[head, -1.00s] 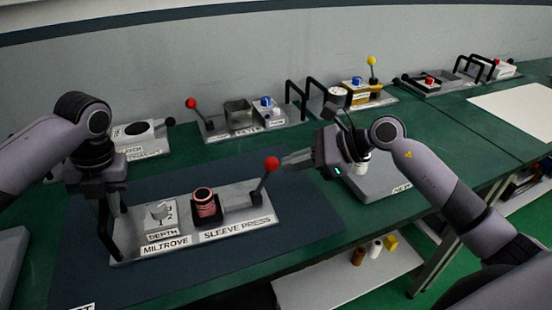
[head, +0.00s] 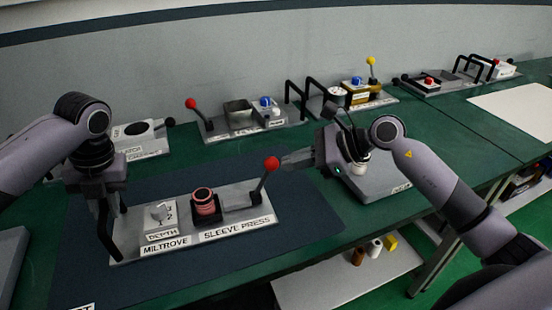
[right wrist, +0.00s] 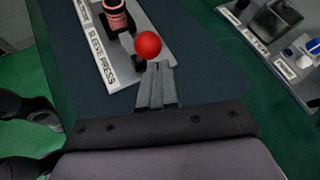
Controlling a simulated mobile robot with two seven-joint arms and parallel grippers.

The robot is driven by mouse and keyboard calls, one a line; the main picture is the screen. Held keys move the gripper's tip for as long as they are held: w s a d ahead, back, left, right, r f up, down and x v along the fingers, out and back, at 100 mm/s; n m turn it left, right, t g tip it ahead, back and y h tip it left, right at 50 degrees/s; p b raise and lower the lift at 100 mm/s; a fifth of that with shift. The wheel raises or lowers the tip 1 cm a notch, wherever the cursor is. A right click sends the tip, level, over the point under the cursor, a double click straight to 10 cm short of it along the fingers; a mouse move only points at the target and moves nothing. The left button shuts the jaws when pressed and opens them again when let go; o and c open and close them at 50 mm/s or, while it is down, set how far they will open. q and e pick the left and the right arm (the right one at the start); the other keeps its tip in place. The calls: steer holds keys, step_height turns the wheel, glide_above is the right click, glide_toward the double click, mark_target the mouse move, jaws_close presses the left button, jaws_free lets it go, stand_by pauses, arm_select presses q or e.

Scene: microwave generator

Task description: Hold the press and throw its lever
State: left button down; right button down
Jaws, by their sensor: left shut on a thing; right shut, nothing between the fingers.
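The sleeve press (head: 240,228) lies on a dark blue mat, with a "MILTROVE SLEEVE PRESS" label, a depth dial (head: 160,212) and a reddish ribbed sleeve (head: 204,200) in its black holder. Its lever has a red ball knob (head: 271,163) at the right end and leans up to the right. My left gripper (head: 103,203) is shut on the black handle (head: 106,238) at the press's left end. My right gripper (head: 286,161) is shut and empty, its fingertips just right of the red knob. In the right wrist view the fingertips (right wrist: 157,68) are close below the knob (right wrist: 147,45); contact cannot be told.
Behind stand other stations, one with a red-knobbed lever (head: 191,103) and one with a yellow-knobbed lever (head: 371,61). A grey plate (head: 385,185) lies beneath my right forearm. A lower shelf (head: 345,275) holds small cylinders and a yellow block.

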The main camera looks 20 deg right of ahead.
arm_select(q)
steer(key=shift+s+d+f, duration=0.1)
steer(key=shift+f, duration=0.15)
arm_select(e)
steer(key=shift+a, duration=0.95)
